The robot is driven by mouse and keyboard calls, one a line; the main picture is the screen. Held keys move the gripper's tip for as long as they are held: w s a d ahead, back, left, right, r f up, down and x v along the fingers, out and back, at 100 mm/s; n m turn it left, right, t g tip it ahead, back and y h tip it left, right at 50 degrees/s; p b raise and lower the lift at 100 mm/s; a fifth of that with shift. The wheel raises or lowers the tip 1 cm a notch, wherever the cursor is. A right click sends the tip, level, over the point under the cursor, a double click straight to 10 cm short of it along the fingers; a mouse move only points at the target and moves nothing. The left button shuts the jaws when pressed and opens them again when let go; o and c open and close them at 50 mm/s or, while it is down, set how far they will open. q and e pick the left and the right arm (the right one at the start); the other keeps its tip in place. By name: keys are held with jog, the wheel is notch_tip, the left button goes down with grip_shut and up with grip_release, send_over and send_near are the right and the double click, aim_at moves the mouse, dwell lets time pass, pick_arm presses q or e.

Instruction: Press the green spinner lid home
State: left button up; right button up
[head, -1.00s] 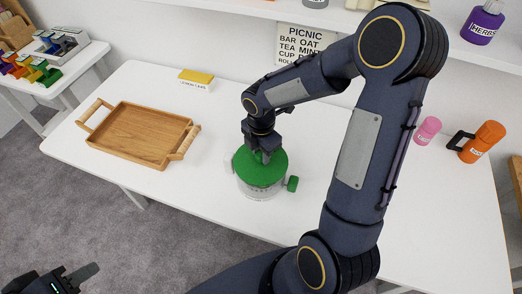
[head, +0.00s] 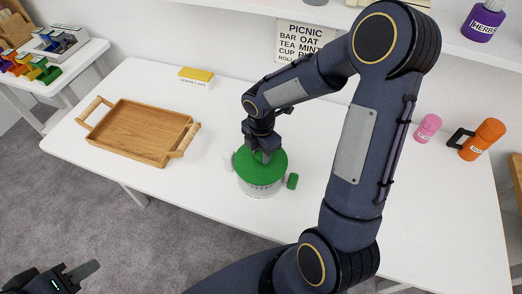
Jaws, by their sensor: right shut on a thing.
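The salad spinner (head: 262,191) stands on the white table, a low clear tub with a round green lid (head: 273,176) on top. A green side knob (head: 292,181) sticks out at its right. My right gripper (head: 263,155) points down at the lid from above. It is shut on the lid's top grip, which the fingers mostly hide. I cannot tell whether a gap is left between lid and tub. My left gripper (head: 62,276) is at the bottom left corner, off the table, empty, with its fingers apart, partly cut off by the frame.
A wooden tray (head: 140,128) lies to the left. A yellow block with a label (head: 197,75) is at the back. A pink shaker (head: 428,127) and an orange mug-like bottle (head: 483,140) stand at the right. My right arm crosses over the table's right half.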

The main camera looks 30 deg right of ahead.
aim_at(261, 154)
jog(key=shift+f, duration=0.15)
jog(key=o, duration=0.9)
jog(key=shift+o, duration=0.2)
jog(key=shift+r, duration=3.9)
jog(key=s+a+r+m+t+y, duration=0.2)
jog(key=s+r+m, duration=0.2)
jog(key=s+m, duration=0.4)
jog(key=s+a+r+m+t+y, duration=0.1)
jog(key=s+a+r+m+t, duration=0.1)
jog(key=s+m, duration=0.7)
notch_tip(261, 154, up, 2)
jog(key=m+t, duration=0.1)
jog(key=m, duration=0.4)
jog(key=shift+a+r+t+y, duration=0.15)
jog(key=shift+t+y, duration=0.15)
jog(key=shift+y, duration=0.1)
